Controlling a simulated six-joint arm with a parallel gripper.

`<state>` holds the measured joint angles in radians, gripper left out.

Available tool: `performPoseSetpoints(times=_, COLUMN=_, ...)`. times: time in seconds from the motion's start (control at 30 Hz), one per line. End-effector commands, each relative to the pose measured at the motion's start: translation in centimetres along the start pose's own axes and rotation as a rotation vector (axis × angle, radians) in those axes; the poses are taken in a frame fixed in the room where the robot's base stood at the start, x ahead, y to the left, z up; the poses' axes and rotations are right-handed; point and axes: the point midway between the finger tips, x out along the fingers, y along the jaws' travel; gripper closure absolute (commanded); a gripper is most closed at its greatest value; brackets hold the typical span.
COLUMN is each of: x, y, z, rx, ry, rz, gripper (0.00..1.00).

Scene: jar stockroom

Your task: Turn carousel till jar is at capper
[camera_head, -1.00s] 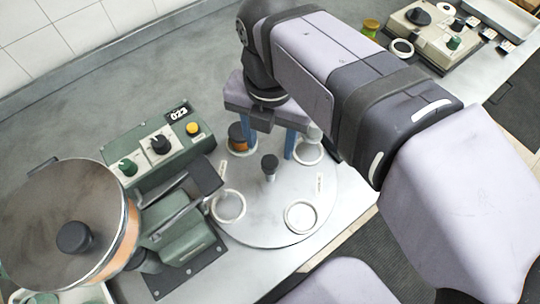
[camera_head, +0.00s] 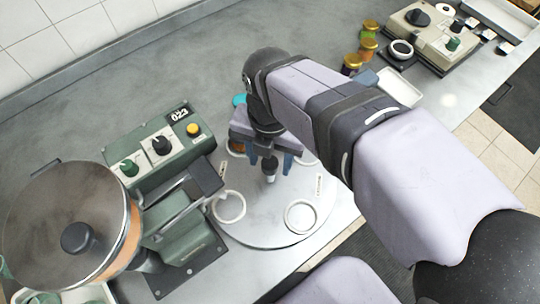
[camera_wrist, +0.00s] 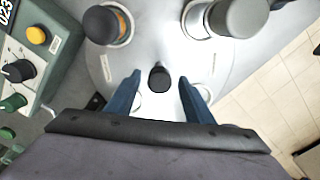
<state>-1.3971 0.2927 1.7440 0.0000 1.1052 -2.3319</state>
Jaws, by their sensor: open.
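The carousel (camera_head: 265,226) is a round grey plate with ring seats and a dark centre knob (camera_head: 270,170). A jar with orange contents and a dark lid (camera_wrist: 102,25) stands in a far-left seat; in the head view my gripper mostly hides it. A grey-topped cylinder (camera_wrist: 238,16) stands by the far-right seat. The green capper (camera_head: 185,240) has its black head (camera_head: 206,178) beside the carousel's left, near an empty ring (camera_head: 229,206). My gripper (camera_wrist: 160,92) is open, its blue fingers on either side of the knob, apart from it; their height is unclear.
A control box (camera_head: 160,148) with knobs stands behind the capper. Several gold-lidded jars (camera_head: 367,46), a white tray (camera_head: 399,87) and a beige device (camera_head: 432,30) are at upper right. The near-side ring (camera_head: 300,215) is empty.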

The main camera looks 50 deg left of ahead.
Motion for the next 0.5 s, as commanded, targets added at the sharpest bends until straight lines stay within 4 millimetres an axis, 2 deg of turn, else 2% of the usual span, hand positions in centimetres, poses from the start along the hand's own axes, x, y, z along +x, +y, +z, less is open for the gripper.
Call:
performPoseSetpoints(times=0.2, x=0.06, y=0.01, z=0.01, rx=0.0, ry=0.0, rz=0.0, gripper=0.52)
performPoseSetpoints(times=0.23, x=0.06, y=0.01, z=0.01, rx=0.0, ry=0.0, rz=0.0, gripper=0.55)
performPoseSetpoints(times=0.4, x=0.04, y=0.0, z=0.01, rx=0.0, ry=0.0, rz=0.0, gripper=0.95)
performPoseSetpoints(times=0.43, x=0.04, y=0.0, z=0.01, rx=0.0, ry=0.0, rz=0.0, gripper=1.0)
performPoseSetpoints(times=0.5, x=0.03, y=-0.01, z=0.01, rx=0.0, ry=0.0, rz=0.0, gripper=1.0)
